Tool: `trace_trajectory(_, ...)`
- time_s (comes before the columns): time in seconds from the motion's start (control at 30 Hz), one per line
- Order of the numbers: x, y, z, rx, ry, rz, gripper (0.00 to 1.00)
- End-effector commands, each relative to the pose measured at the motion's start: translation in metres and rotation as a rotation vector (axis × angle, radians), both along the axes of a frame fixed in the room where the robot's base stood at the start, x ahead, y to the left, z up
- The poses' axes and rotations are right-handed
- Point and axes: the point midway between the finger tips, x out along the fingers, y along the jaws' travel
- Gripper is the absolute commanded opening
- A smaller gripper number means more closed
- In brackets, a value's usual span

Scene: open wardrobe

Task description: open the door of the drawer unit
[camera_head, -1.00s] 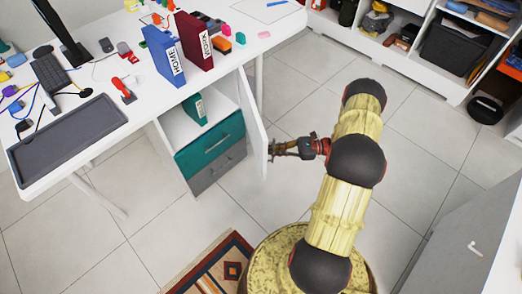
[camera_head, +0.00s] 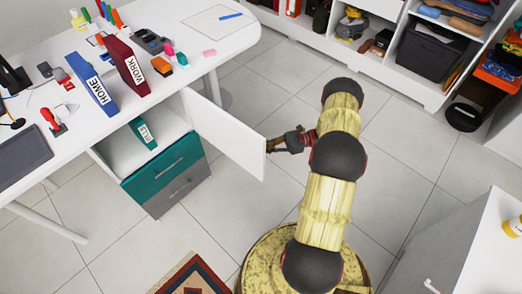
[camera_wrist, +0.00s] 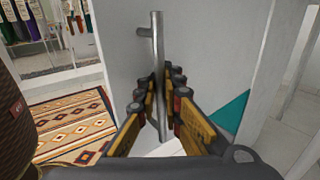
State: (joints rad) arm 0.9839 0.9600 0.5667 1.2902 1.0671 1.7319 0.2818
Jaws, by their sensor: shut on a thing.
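The drawer unit (camera_head: 128,184) stands under the white desk, with a teal drawer (camera_head: 163,168) above a grey drawer (camera_head: 178,190). Its white door (camera_head: 222,133) stands open, swung out to the right, showing an open upper compartment with a teal binder (camera_head: 143,133) inside. My gripper (camera_head: 270,146) is at the free edge of the door. In the wrist view my gripper (camera_wrist: 161,105) has its fingers on both sides of the metal bar handle (camera_wrist: 158,60), shut on it. The handle is hidden behind the door in the head view.
The white desk (camera_head: 68,140) bears a blue HOME binder (camera_head: 91,82), a red WORK binder (camera_head: 126,66) and small items. A patterned rug (camera_head: 190,275) lies at the bottom. Open shelves (camera_head: 400,82) stand at the back right, a grey cabinet (camera_head: 430,245) at lower right. Tiled floor is free between.

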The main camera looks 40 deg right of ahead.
Motion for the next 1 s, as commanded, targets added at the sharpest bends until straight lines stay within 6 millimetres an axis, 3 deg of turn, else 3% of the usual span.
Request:
trace_trajectory(0.37,-0.0031,0.0005,-0.0014,0.004,0.005,0.007,0.0)
trace_trajectory(0.4,-0.0031,0.0005,-0.0014,0.004,0.005,0.007,0.08)
trace_trajectory(0.67,-0.0016,0.0002,-0.001,0.003,0.003,0.005,0.23)
trace_trajectory(1.0,-0.0012,-0.0012,-0.0006,0.001,0.002,0.004,0.24)
